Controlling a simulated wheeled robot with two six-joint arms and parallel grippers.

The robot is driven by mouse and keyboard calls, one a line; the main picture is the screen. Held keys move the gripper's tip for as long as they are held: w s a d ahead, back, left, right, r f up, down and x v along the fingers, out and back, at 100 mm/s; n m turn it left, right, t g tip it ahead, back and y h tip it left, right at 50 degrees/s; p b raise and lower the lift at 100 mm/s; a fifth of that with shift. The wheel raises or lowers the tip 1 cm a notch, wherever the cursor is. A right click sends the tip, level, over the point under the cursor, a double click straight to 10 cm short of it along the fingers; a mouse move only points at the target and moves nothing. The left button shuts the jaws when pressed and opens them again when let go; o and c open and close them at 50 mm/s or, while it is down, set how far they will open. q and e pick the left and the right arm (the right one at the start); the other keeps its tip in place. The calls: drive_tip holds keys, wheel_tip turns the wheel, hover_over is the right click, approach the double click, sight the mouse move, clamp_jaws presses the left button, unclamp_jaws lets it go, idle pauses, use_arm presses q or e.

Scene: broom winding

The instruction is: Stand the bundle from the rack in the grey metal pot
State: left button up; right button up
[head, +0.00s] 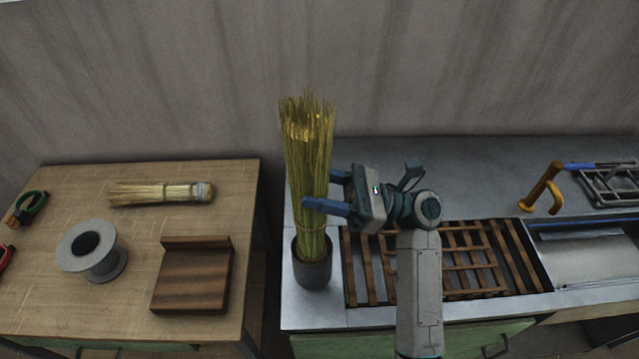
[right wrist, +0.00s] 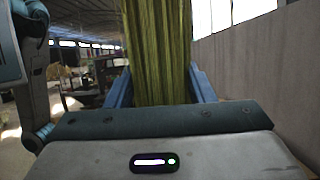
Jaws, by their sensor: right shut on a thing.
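The bundle (head: 309,150) is a tall sheaf of yellow-green straw, tied near its lower part, and it stands upright. Its lower end is inside the dark grey pot (head: 313,271) at the left end of the metal counter. My right gripper (head: 322,190) is shut on the bundle above the pot rim, with blue fingers on either side. In the right wrist view the bundle (right wrist: 157,50) fills the space between the fingers. The bundle's foot is hidden inside the pot. The rack (head: 470,262) of brown wooden slats is empty. My left gripper is not in view.
A gap separates table and counter.

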drive_tip(key=o, duration=1.1)
drive_tip(key=shift+c, duration=0.2)
drive_tip(key=shift+d+f, duration=0.1)
drive_tip(key=shift+d+f, duration=0.15)
drive_tip(key=shift+d, duration=0.05)
drive_tip(key=b+v, duration=0.4)
drive_tip(key=v, duration=0.6)
